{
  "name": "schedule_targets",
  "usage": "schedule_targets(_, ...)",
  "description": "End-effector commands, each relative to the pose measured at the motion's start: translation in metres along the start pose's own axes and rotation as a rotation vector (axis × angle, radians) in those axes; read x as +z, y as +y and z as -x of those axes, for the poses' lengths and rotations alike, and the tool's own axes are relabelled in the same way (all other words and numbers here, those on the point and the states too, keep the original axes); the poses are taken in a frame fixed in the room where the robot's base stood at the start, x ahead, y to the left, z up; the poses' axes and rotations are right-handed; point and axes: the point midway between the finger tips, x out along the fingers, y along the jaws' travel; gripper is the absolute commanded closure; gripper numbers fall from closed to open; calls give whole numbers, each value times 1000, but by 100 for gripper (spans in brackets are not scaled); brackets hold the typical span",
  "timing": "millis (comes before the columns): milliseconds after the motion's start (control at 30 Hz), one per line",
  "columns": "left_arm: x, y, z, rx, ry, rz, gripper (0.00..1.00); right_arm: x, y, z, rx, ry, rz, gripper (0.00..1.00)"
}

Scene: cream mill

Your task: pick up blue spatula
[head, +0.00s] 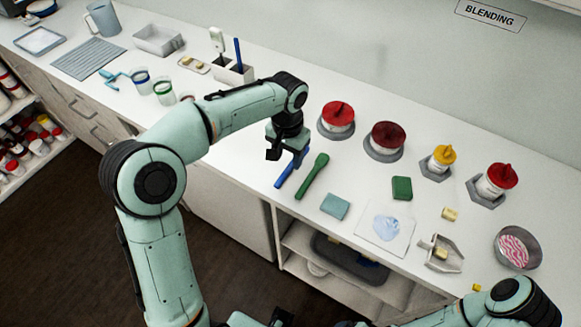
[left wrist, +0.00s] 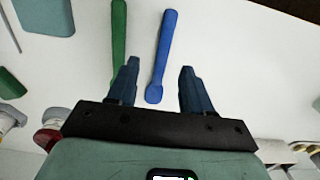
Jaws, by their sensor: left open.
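The blue spatula (head: 281,181) lies on the white counter, partly hidden by my left gripper (head: 287,153) in the head view. In the left wrist view, the blue spatula (left wrist: 165,45) runs lengthwise, its near end reaching between the fingers of my left gripper (left wrist: 159,70). The fingers stand apart, one on each side of that end, with nothing held. A green spatula (head: 312,177) lies just right of the blue one; in the wrist view this green spatula (left wrist: 118,35) is beside the left finger. At the bottom edge, dark and teal parts may belong to my right gripper; its fingers are unclear.
A teal block (head: 335,206) and a green block (head: 402,188) lie to the right. Red-lidded jars (head: 338,115) stand behind. A white holder (head: 232,73) and cups (head: 163,92) stand left. The counter's front edge is close to the spatulas.

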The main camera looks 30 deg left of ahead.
Motion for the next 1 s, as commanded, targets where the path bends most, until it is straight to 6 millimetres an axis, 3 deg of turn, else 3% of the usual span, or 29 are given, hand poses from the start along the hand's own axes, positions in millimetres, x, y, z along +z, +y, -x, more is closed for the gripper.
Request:
schedule_targets(167,0,-1,-13,1,-2,0,50,0,0,-1,0,0,0,7)
schedule_targets(433,0,-5,-51,2,-1,0,50,1,2,-4,0,-1,0,7)
schedule_targets(733,-1,-5,-55,1,2,-1,50,1,2,-4,0,-1,0,7)
schedule_targets(900,-1,-5,-55,1,2,0,100,1,2,-4,0,-1,0,7)
schedule_targets(1000,-1,-5,-55,1,2,0,100,1,2,-4,0,-1,0,7)
